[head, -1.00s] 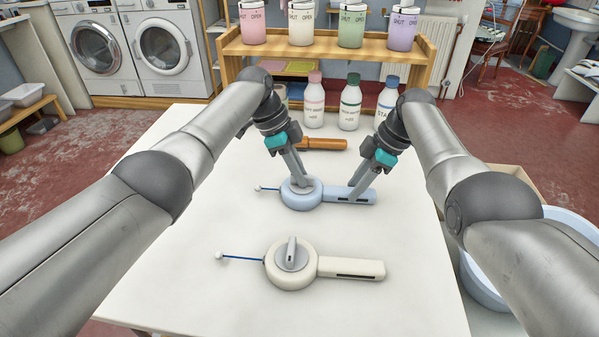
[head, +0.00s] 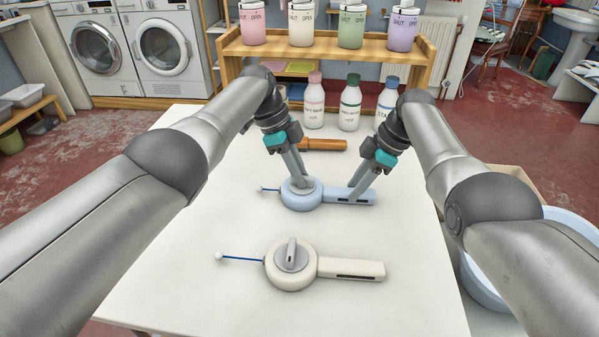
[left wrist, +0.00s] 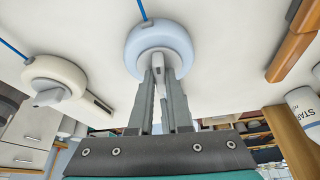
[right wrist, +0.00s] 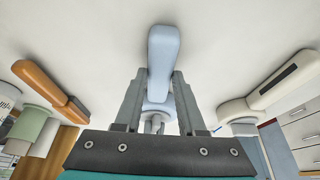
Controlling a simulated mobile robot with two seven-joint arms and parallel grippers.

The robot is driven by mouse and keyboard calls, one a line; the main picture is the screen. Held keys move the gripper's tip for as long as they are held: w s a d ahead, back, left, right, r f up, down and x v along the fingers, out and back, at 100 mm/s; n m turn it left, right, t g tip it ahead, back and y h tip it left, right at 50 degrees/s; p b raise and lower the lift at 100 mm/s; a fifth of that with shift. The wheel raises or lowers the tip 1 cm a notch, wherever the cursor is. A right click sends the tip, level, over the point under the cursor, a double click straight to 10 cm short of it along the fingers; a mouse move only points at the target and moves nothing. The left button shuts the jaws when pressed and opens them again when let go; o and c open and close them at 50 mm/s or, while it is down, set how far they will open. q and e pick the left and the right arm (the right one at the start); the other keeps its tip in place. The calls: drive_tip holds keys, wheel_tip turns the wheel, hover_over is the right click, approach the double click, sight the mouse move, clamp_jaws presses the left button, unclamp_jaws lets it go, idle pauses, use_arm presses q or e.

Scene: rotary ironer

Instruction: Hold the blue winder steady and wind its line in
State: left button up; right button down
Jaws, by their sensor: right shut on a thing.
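The blue winder (head: 301,203) lies flat on the white table, its handle pointing right. A short blue line with a small white bead (head: 263,189) sticks out on its left. My right gripper (head: 354,197) is shut on the winder's handle (right wrist: 163,50), one finger on each side. My left gripper (head: 304,181) is over the winder's round drum, its fingertips on either side of the grey crank knob (left wrist: 159,66). I cannot tell whether they press on it. The fingers hide part of the crank in the head view.
A cream winder (head: 291,267) with a longer line lies nearer on the table (head: 180,270). A shelf (head: 330,55) with canisters is at the back. The table's left side is clear.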

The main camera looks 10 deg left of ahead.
use_arm(q)
drive_tip(key=o, duration=0.4)
drive_tip(key=shift+o, duration=0.2)
drive_tip(key=v, duration=1.2)
